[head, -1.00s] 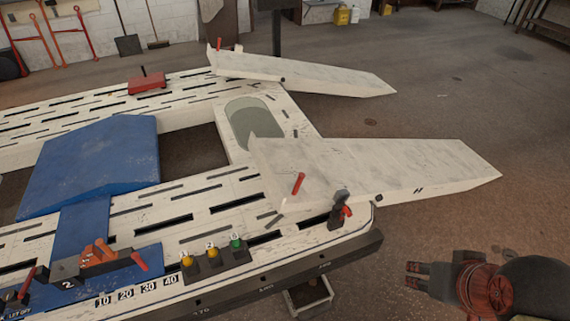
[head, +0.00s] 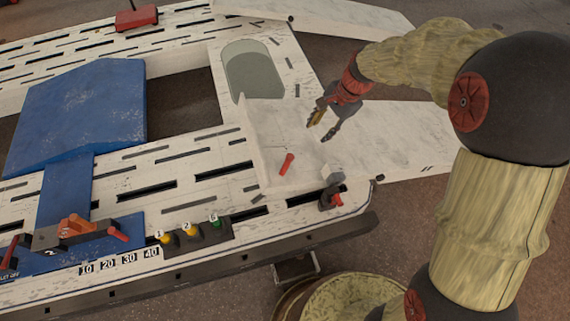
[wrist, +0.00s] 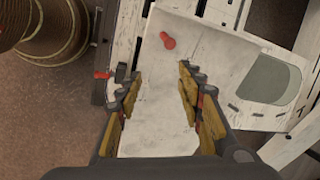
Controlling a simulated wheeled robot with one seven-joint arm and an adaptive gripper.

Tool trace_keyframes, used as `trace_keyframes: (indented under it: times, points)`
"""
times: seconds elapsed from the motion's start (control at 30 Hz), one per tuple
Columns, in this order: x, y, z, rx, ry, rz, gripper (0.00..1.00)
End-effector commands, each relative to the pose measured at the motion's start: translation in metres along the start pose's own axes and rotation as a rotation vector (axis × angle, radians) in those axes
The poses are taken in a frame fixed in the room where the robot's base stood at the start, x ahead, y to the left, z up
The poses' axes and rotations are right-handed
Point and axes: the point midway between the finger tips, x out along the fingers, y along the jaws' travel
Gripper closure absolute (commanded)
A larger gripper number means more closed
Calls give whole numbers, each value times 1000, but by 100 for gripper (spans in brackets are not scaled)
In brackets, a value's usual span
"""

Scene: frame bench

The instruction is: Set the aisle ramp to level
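Two whitish ramps extend from the right end of the frame bench. The near ramp (head: 415,135) carries a short red handle (head: 287,163) near its bench end. Its outer end reaches right, past the bench; its exact slope is hard to tell. I cannot tell from labels which ramp is the aisle one. My gripper (head: 324,126) is open and empty above the near ramp, right of and beyond the red handle. In the wrist view my gripper (wrist: 159,100) has its fingers apart over the ramp plate (wrist: 205,42), with the red handle (wrist: 167,41) ahead of them, untouched.
The far ramp (head: 330,17) lies behind. A small post with a red lever (head: 331,195) stands at the near bench corner. Numbered yellow and green buttons (head: 190,232), an orange-handled lever unit (head: 75,230) and a blue wedge (head: 75,115) lie left. A red block (head: 136,18) sits behind.

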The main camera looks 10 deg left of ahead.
Motion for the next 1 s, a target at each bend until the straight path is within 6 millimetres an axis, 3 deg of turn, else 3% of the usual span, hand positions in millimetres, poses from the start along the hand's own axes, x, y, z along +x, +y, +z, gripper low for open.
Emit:
trace_keyframes:
  times: [0.03, 0.2, 0.3, 0.4, 0.53, 0.83, 1.0]
  points:
    - [29, -7, -2, 54, -28, 21, 62]
    - [115, -26, -5, 246, -97, 68, 62]
    - [161, -30, -4, 344, -126, 98, 62]
    - [195, -31, -2, 418, -144, 119, 62]
    - [218, -30, 0, 470, -155, 134, 62]
    - [241, -28, 2, 490, -159, 142, 62]
    - [264, -25, 7, 490, -159, 142, 62]
